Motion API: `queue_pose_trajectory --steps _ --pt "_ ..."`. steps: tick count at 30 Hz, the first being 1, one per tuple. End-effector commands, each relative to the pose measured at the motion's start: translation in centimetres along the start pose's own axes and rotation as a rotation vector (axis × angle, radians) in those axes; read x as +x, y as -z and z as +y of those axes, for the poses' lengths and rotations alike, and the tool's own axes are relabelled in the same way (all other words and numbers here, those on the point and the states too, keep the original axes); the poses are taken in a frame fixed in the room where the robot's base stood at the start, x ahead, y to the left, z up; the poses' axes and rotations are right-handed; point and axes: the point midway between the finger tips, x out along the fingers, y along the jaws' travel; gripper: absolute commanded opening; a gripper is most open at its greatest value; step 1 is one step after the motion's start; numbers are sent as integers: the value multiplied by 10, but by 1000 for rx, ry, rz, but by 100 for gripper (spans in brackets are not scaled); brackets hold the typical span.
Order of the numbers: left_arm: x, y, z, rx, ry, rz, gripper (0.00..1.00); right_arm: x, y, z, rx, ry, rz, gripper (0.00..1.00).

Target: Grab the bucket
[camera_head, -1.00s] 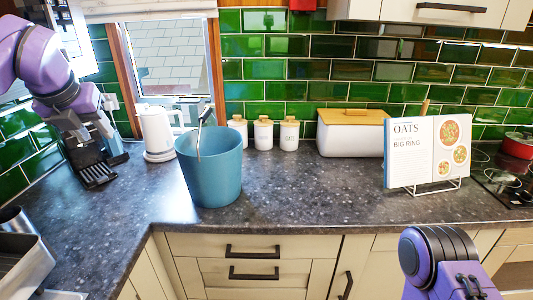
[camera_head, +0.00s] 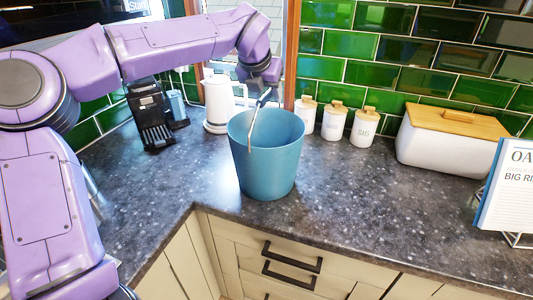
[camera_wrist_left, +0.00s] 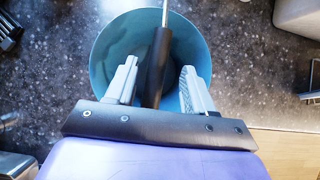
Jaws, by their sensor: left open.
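The blue bucket (camera_head: 268,165) stands upright on the dark counter near its inner corner. Its wire handle (camera_head: 253,125) is raised, with a dark grip at the top. My left gripper (camera_head: 262,86) points down just above the bucket, at the handle's grip. Its fingers barely show in the head view. In the left wrist view the gripper (camera_wrist_left: 158,84) is open, one finger on each side of the dark handle grip (camera_wrist_left: 155,68). The bucket's rim (camera_wrist_left: 103,45) lies below. Whether a finger touches the grip I cannot tell. My right gripper is not in view.
A white kettle (camera_head: 219,103) stands just behind the bucket. A black coffee machine (camera_head: 150,115) is to the left. White canisters (camera_head: 334,122), a bread bin (camera_head: 445,145) and a cookbook (camera_head: 505,190) are to the right. Counter (camera_head: 350,205) in front right is clear.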

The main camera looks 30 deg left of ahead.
Motion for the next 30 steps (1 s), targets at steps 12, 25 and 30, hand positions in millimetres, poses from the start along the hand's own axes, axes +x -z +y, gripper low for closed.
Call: queue_pose_trajectory --steps 12,25,30 --pt "43 3 8 -4 -2 1 53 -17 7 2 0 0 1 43" --pt "43 3 9 -5 -3 1 0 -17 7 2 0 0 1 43" --pt "43 3 9 -5 -3 1 0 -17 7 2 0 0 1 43"
